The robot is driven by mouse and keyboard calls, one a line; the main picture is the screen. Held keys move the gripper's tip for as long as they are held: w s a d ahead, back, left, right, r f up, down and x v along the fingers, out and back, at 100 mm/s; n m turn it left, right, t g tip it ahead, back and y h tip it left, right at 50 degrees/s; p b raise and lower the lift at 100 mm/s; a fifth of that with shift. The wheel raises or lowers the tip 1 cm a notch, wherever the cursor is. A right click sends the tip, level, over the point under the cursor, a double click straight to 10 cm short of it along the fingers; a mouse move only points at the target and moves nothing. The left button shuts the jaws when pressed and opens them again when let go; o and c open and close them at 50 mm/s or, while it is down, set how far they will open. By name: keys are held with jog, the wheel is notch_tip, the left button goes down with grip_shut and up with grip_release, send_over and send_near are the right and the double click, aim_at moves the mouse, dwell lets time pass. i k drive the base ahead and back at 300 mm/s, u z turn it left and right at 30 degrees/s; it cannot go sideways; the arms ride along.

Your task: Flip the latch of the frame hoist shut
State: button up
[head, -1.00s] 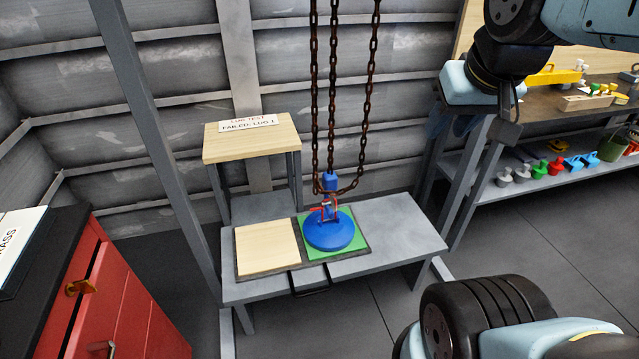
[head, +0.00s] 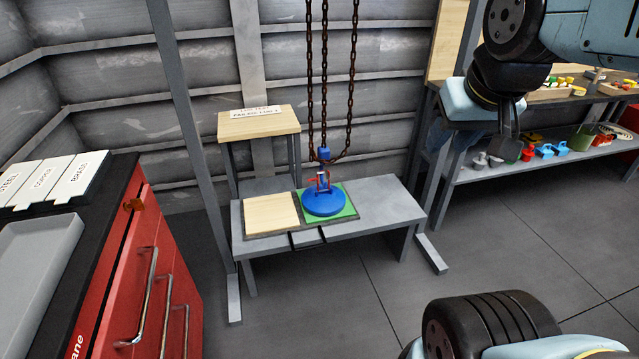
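The frame hoist hangs by rusty chains (head: 325,75) in the middle of the head view. Its small blue block (head: 324,155) hangs just above a round blue weight (head: 324,203). A small red part (head: 322,178), perhaps the latch or shackle, shows between them; it is too small to tell whether the latch is open or shut. The weight sits on a green square (head: 346,211) on a grey bench (head: 380,205). My gripper (head: 507,142) is at the upper right, well apart from the hoist and nearer to me. Whether its fingers are open cannot be made out.
A pale wood square (head: 270,214) lies left of the green one. A small wooden stand (head: 258,124) with a sign is behind. A red cabinet (head: 125,265) with a grey tray (head: 35,275) stands at left. Shelves (head: 560,155) stand at right. The floor (head: 380,295) before the bench is clear.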

aim_at(325, 168)
jog(key=u, duration=0.15)
jog(key=k, duration=0.2)
jog(key=z, duration=0.75)
jog(key=i, duration=1.6)
jog(key=u, duration=0.65)
jog(key=i, duration=0.5)
jog(key=z, duration=0.15)
